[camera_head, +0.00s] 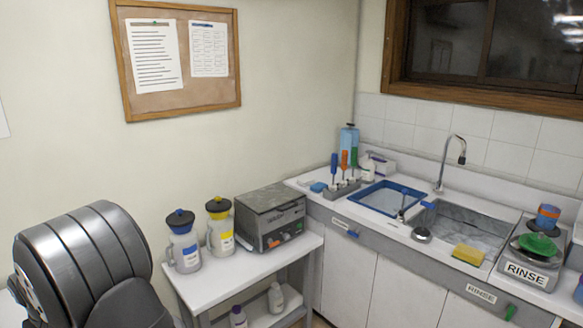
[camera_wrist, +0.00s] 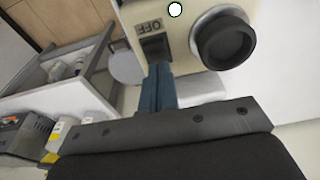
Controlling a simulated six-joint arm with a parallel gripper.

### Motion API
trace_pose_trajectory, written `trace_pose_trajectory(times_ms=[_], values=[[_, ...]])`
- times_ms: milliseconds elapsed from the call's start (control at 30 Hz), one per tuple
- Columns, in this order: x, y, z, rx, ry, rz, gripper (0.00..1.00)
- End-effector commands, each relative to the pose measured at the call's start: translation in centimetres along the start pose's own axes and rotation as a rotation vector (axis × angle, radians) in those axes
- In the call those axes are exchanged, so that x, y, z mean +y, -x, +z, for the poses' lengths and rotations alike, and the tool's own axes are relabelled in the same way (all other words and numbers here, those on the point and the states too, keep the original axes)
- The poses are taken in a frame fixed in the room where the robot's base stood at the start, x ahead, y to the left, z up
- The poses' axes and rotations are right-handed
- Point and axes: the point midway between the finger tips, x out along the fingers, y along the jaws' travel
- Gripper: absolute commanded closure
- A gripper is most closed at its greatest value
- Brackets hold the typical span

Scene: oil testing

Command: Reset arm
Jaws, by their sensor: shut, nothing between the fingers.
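My gripper (camera_wrist: 160,72) shows in the wrist view as dark blue fingers pressed together, with nothing between them. Its tips are just below a dark switch (camera_wrist: 155,46) marked OFF on a beige panel (camera_wrist: 190,52). I cannot tell whether the tips touch the switch or the panel. A large black knob (camera_wrist: 223,40) and a round white light (camera_wrist: 175,9) sit on the same panel, right of and above the fingers. The dark gripper body fills the bottom of the wrist view. I cannot make out the gripper in the head view.
To the right are a sink (camera_head: 470,231), a blue tray (camera_head: 384,183) and a rinse scale (camera_head: 527,273). The panel is close to the fingers.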

Motion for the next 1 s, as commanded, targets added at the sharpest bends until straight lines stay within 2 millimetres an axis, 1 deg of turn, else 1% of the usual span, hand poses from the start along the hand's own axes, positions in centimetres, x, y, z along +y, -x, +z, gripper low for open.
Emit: trace_pose_trajectory(times_ms=[167, 333, 367, 400, 600, 667, 700, 733, 800, 1000], values=[[0.0, 3.0, -0.5, 0.005, 0.0, -0.002, 1.0], [0.0, 6.4, -1.0, 0.005, 0.0, -0.002, 1.0], [0.0, 5.7, -0.8, -0.001, 0.0, 0.0, 1.0], [0.0, 4.5, -0.6, -0.005, 0.0, 0.001, 1.0], [0.0, 0.5, 0.0, -0.003, 0.0, 0.001, 1.0], [0.0, -0.7, 0.1, -0.003, 0.0, 0.001, 1.0], [0.0, -0.8, 0.1, 0.001, 0.0, 0.0, 1.0], [0.0, 0.3, -0.1, 0.006, -0.001, -0.002, 1.0], [0.0, 1.8, -0.3, 0.006, -0.001, -0.002, 1.0], [0.0, 5.8, -0.9, 0.006, -0.001, -0.003, 1.0]])
